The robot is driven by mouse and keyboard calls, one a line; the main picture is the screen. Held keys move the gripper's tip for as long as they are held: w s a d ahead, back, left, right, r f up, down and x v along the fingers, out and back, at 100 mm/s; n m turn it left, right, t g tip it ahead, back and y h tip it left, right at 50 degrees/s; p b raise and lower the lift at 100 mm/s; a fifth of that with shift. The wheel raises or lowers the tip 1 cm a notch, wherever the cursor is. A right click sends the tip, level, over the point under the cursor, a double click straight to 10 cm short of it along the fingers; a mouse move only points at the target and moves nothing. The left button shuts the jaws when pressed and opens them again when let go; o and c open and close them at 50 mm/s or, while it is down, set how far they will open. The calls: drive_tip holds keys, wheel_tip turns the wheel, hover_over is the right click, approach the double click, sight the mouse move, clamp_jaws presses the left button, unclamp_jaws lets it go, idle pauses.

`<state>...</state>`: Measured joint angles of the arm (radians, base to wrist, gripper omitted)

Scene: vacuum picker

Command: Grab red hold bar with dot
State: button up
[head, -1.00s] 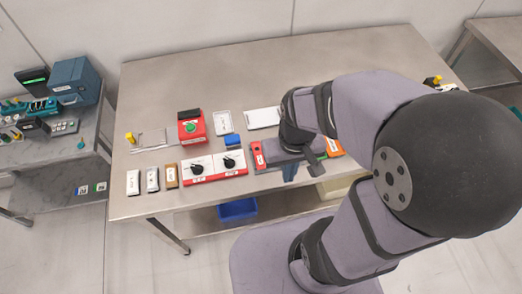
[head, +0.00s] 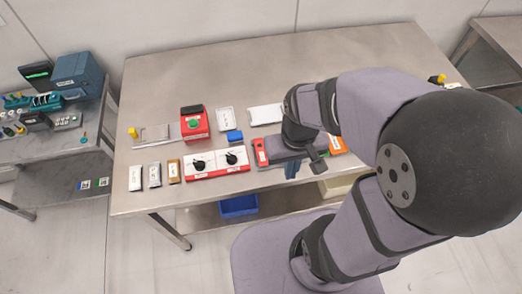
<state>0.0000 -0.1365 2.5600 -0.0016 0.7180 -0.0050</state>
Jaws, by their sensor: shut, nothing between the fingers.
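A small red bar (head: 260,152) with a pale label stands upright at the front middle of the table, just left of my gripper. I cannot make out a dot on it. An orange-red piece (head: 338,145) shows to the right of my wrist, partly covered by my arm. My gripper (head: 292,169) points down near the table's front edge, between these two pieces. It is shut and holds nothing. My wrist hides much of what lies under and behind it.
A red and white panel with two black knobs (head: 216,163) lies to the left. Behind it are a red box with a green button (head: 194,123) and a blue block (head: 234,136). A blue bin (head: 238,206) sits below the table. The table's back is clear.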

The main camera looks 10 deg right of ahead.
sight(261, 151)
drive_tip(key=o, duration=0.8)
drive_tip(key=shift+c, duration=0.2)
